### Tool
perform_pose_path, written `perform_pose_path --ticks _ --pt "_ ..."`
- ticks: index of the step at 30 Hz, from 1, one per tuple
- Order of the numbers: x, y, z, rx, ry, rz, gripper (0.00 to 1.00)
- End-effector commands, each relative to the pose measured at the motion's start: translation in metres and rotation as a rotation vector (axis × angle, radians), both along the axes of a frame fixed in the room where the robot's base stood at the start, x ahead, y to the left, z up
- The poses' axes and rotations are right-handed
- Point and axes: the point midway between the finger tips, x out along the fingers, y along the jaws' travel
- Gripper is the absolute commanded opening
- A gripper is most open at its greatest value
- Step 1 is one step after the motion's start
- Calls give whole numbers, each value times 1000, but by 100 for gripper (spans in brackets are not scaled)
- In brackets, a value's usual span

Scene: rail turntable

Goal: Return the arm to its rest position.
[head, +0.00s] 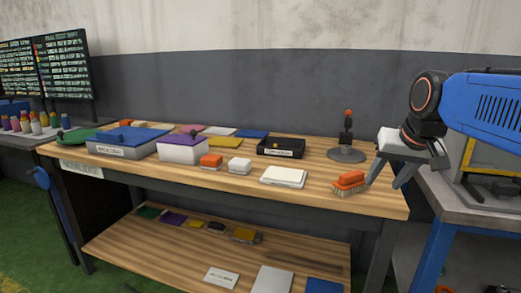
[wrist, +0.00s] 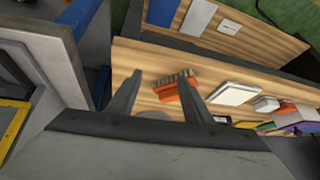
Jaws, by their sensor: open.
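My gripper (head: 386,178) is at the right end of the wooden workbench (head: 225,187), with its fingers pointing down. It is open. An orange brush (head: 349,182) with pale bristles lies on the bench just left of the fingers in the head view. In the wrist view my gripper (wrist: 160,92) shows its two fingers apart, with the brush (wrist: 178,87) seen between them and beyond the tips. I cannot tell whether the fingers touch it, but nothing appears gripped. My blue and black arm reaches in from the right.
A joystick on a round grey base (head: 346,154) stands behind the brush. White pads (head: 284,176), small blocks, a black tray (head: 281,147) and coloured boxes fill the bench leftward. A blue-legged table (head: 462,208) with a yellow-framed machine stands at right. A lower shelf holds more items.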

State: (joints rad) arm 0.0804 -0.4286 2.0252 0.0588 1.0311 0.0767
Motion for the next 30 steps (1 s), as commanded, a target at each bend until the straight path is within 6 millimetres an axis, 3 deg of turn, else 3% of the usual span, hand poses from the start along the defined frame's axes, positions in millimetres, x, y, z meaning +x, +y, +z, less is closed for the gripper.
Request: perform_pose_path --ticks 1,9,15,21,30 --pt "-21 4 -16 -7 9 14 46" --pt "-118 17 -106 -52 59 89 46" --pt "-172 20 -164 -78 88 135 46" --pt "-194 21 -190 -91 101 156 46" --pt "-195 21 -192 -91 102 157 46"
